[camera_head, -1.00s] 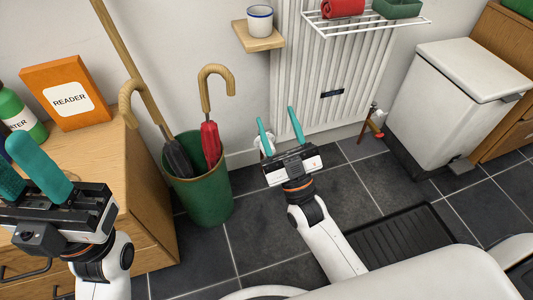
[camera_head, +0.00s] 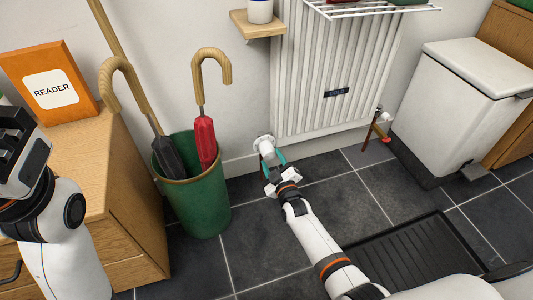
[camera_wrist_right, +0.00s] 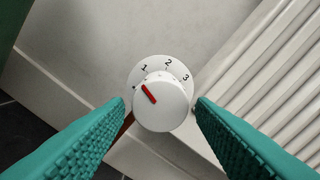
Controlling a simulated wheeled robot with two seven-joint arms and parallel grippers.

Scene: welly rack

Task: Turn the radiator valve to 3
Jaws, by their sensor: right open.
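The radiator valve is a white round knob (camera_wrist_right: 163,108) with a red pointer mark, low on the wall left of the radiator (camera_head: 335,70). Its white dial (camera_wrist_right: 186,78) shows 1, 2 and 3. The valve also shows in the head view (camera_head: 264,143). My right gripper (camera_wrist_right: 160,101) is open, its teal fingers on either side of the knob with small gaps visible. It also shows in the head view (camera_head: 271,159). My left gripper (camera_head: 22,155) is at the left edge, its fingers out of frame.
A green umbrella bin (camera_head: 195,200) with two umbrellas stands left of the valve. A wooden cabinet (camera_head: 140,225) with an orange reader box (camera_head: 50,80) is further left. A white pedal bin (camera_head: 460,95) and black tray (camera_head: 420,250) are at the right. Dark floor tiles lie clear between.

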